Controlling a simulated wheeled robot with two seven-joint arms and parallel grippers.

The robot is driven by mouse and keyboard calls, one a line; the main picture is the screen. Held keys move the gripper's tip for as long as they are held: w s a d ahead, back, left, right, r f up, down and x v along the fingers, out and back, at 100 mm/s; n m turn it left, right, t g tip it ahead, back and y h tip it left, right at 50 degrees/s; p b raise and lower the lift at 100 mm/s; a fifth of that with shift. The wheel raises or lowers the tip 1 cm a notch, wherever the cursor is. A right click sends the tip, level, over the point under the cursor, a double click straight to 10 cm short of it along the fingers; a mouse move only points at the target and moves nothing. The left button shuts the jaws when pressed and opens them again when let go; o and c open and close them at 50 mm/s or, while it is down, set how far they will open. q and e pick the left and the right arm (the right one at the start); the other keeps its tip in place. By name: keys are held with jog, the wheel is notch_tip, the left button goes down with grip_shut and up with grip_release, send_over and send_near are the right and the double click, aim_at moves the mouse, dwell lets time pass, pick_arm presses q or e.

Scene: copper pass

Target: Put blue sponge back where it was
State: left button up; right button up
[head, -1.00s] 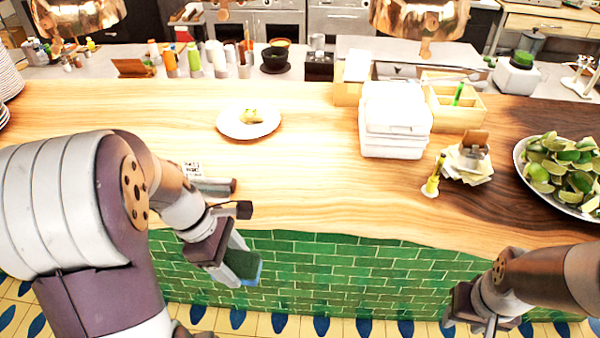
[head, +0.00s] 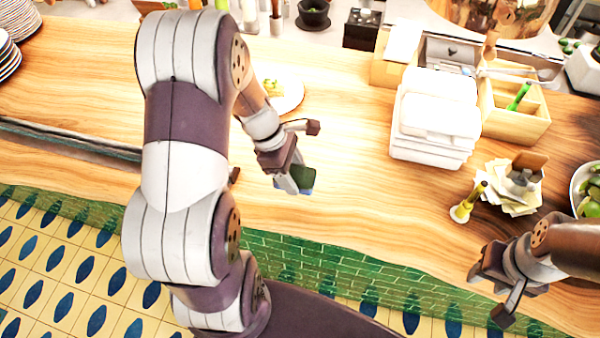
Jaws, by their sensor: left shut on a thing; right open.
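The blue sponge (head: 307,181) has a dark green side and a thin blue edge. My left gripper (head: 296,186) is shut on it and holds it over the wooden counter (head: 345,210), near the front half. Part of the sponge is hidden by the fingers, and I cannot tell its height above the wood. My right gripper (head: 490,285) is open and empty at the lower right, by the counter's front edge.
A white plate with food (head: 288,96) lies behind my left gripper. White stacked containers (head: 436,120), a wooden caddy (head: 525,122), a paper holder (head: 512,190) and a yellow bottle (head: 466,205) stand to the right. The counter between is clear.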

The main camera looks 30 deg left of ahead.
aim_at(301, 166)
pick_arm(q)
jog(key=w, duration=0.1)
jog(key=w+f, duration=0.2)
jog(key=shift+w, duration=0.25)
notch_tip(301, 166, down, 4)
jog(key=shift+s+r+p, duration=0.15)
jog(key=shift+r+p, duration=0.1)
jog(key=shift+p, duration=0.2)
jog(key=shift+s+f, duration=0.1)
jog(key=shift+w+f, duration=0.2)
jog(key=shift+f, duration=0.05)
jog(key=o, duration=1)
jog(key=shift+r, duration=0.1)
jog(key=shift+s, duration=0.15)
pick_arm(e)
jog(key=shift+w+r, duration=0.35)
jog(key=shift+w, duration=0.05)
